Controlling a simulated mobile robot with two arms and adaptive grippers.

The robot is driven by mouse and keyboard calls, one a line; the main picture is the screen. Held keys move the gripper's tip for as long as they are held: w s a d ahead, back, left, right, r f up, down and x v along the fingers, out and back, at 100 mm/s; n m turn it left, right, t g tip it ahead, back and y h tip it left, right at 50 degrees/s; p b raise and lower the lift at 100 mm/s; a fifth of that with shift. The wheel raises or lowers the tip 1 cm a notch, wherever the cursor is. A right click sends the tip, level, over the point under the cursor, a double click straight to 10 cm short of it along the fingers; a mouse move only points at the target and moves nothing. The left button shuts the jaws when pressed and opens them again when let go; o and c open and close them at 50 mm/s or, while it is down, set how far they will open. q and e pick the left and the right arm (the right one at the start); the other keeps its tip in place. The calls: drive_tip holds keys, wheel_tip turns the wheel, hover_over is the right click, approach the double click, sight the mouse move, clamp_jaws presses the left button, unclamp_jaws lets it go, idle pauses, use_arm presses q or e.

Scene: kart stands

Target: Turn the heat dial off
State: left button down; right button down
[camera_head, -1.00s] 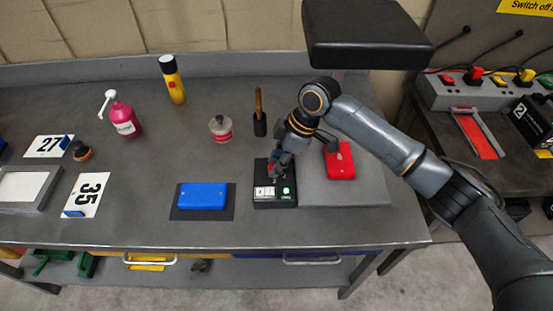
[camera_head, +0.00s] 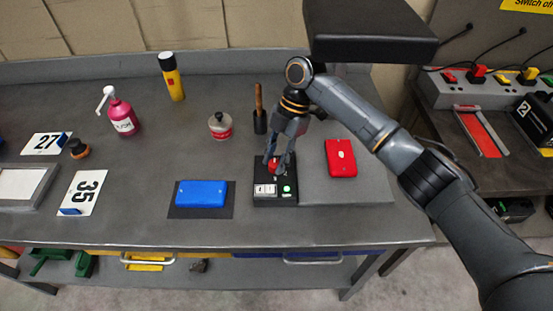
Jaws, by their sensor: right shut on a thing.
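The black control box (camera_head: 261,199) sits on the grey bench. It has a red heat dial (camera_head: 274,164) on its upper part, white switches (camera_head: 265,189) and a lit green button (camera_head: 287,189) near its front. My right gripper (camera_head: 277,163) comes down from above, and its fingers are shut on the red dial, which shows between them. The dial's pointer and markings are too small or hidden to read. My left gripper is not in view.
A grey plate (camera_head: 350,190) with a red case (camera_head: 340,157) lies right of the box. A blue case (camera_head: 201,193) on a dark mat lies left. A brush with a wooden handle (camera_head: 259,100) stands close behind. A dark slab (camera_head: 370,35) overhangs the back right.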

idle(0.4)
drive_tip(key=c, duration=1)
unclamp_jaws()
drive_tip(key=shift+w+r, duration=0.1)
drive_tip(key=shift+r, duration=0.1)
drive_tip(key=w+d, duration=0.4)
drive_tip(key=w, duration=0.1)
drive_tip(key=w+d, duration=0.2)
drive_tip(key=d, duration=0.1)
drive_tip(key=shift+w+r, duration=0.2)
drive_tip(key=shift+r, duration=0.2)
drive_tip(key=shift+w+d, duration=0.7)
drive_tip(key=shift+d, duration=0.1)
drive_tip(key=shift+f, duration=0.1)
